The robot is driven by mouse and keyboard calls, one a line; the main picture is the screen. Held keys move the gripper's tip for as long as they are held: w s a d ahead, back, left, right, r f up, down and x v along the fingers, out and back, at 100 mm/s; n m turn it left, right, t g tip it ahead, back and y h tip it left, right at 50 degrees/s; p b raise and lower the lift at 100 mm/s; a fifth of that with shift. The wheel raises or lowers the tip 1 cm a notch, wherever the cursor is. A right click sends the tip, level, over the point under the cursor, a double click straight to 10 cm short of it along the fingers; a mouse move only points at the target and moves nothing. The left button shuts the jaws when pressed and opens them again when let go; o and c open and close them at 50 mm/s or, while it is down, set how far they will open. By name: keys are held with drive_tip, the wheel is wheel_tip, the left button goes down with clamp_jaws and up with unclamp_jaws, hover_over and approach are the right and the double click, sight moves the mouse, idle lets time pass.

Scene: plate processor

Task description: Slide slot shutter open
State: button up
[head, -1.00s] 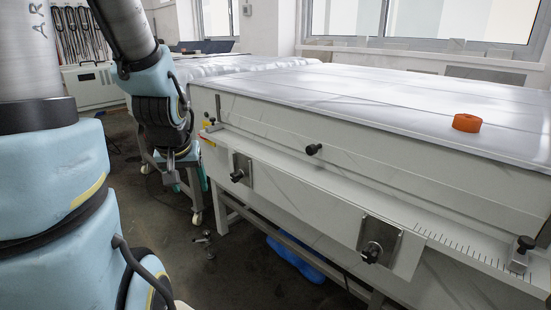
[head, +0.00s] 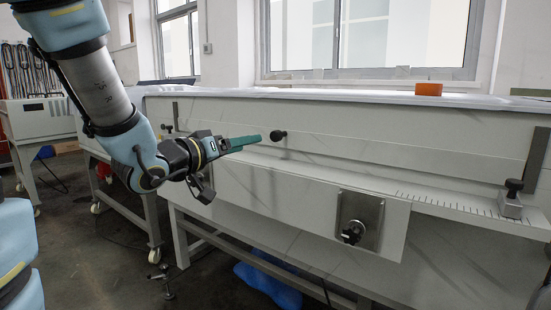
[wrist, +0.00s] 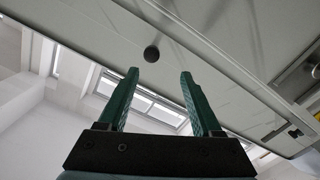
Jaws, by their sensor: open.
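The slot shutter (head: 400,163) appears to be the long pale panel along the front of the white machine, with a round black knob (head: 278,135) near its left part. My gripper (head: 259,139) has green fingers and points right, toward the knob, just short of it. In the wrist view the knob (wrist: 151,53) lies beyond the fingertips, roughly in line with the gap between them. My gripper (wrist: 161,74) is open there, with nothing between the fingers. I cannot tell the exact distance to the knob.
Below the shutter is a metal plate with a black knob (head: 353,232). A ruled scale (head: 450,205) and a clamp block (head: 511,200) with a black knob are at the right. An orange object (head: 429,89) sits on top. Window and wall stand behind.

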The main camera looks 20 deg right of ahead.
sight(274, 136)
drive_tip(key=shift+h, duration=0.3)
drive_tip(key=p+x, duration=0.6)
drive_tip(key=x, duration=0.1)
drive_tip(key=s+p+x, duration=0.1)
drive_tip(key=p+x, duration=0.2)
drive_tip(key=x, duration=0.1)
drive_tip(key=shift+d, duration=0.25)
clamp_jaws()
idle(0.4)
drive_tip(key=shift+r, duration=0.1)
idle(0.8)
